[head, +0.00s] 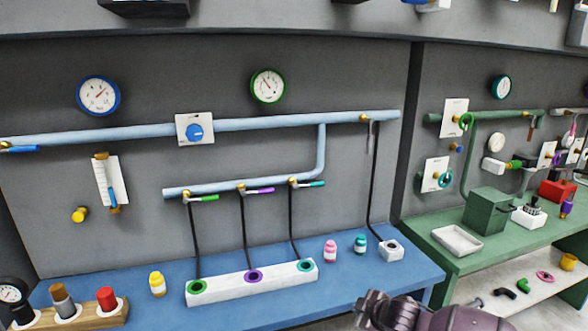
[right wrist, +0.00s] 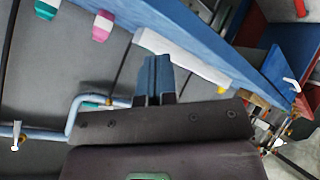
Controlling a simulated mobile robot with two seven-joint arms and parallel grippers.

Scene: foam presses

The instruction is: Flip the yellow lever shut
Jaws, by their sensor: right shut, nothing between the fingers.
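I cannot make out a clearly yellow lever in either view. On the blue station, green (head: 204,198), purple (head: 259,190) and teal (head: 311,184) levers lie roughly along the lower pipe, on brass valves. A blue lever (head: 22,149) sits at the far left of the upper pipe, and a grey lever (head: 369,138) hangs down at its right end. A yellow knob-like piece (head: 80,214) is on the wall at left. My right gripper (right wrist: 153,78) is shut and empty in the right wrist view. Part of my right arm shows at the head view's bottom edge. My left gripper is not in view.
A white three-hole block (head: 252,282) stands on the blue bench (head: 345,296), with black hoses rising from it. Yellow (head: 157,284), pink (head: 330,251) and teal (head: 360,243) bottles stand nearby. A wooden rack (head: 70,320) is at left; a green bench (head: 475,255) is at right.

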